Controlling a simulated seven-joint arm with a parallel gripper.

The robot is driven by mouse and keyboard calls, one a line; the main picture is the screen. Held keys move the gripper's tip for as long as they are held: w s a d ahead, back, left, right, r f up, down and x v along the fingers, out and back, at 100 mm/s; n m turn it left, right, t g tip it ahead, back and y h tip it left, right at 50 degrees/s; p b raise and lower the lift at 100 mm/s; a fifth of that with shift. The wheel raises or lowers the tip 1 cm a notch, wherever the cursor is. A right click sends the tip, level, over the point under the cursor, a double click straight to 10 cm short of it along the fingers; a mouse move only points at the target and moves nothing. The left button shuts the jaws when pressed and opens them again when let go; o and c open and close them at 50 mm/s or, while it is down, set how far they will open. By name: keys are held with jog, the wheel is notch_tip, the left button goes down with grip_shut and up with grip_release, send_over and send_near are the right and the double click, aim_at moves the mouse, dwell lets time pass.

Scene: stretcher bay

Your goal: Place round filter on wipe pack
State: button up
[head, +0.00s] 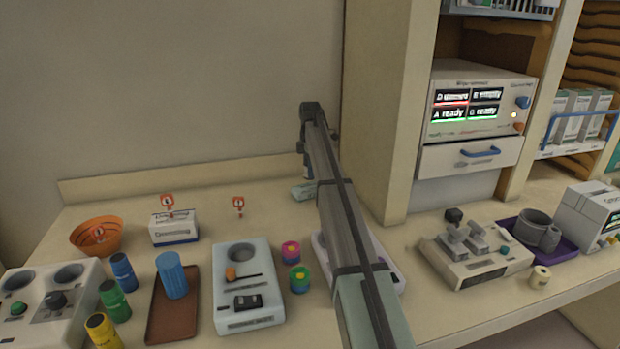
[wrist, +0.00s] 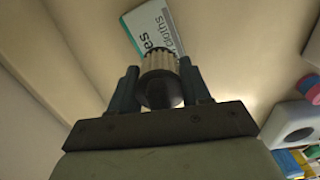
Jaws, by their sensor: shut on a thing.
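The round filter (wrist: 160,66), a pale ribbed cylinder with a dark end, is clamped between the two fingers of my gripper (wrist: 159,82) in the wrist view. The wipe pack (wrist: 150,27), white and green with printed lettering, lies just past the filter, which overlaps its lower edge in that view. I cannot tell whether they touch. The filter is not clearly visible there.
A boxed pack (head: 174,227) and an orange bowl (head: 97,233) stand to the left. Nearer are a pale device (head: 246,310), a brown tray (head: 160,325) and colored spools (head: 299,279). A shelf upright (head: 390,120) rises right of my arm.

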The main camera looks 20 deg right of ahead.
jog(key=shift+f, duration=1.85)
jog(key=shift+f, duration=0.15)
jog(key=o, duration=1)
jog(key=shift+o, duration=0.2)
notch_tip(320, 180, up, 12)
jog(key=shift+r, duration=0.15)
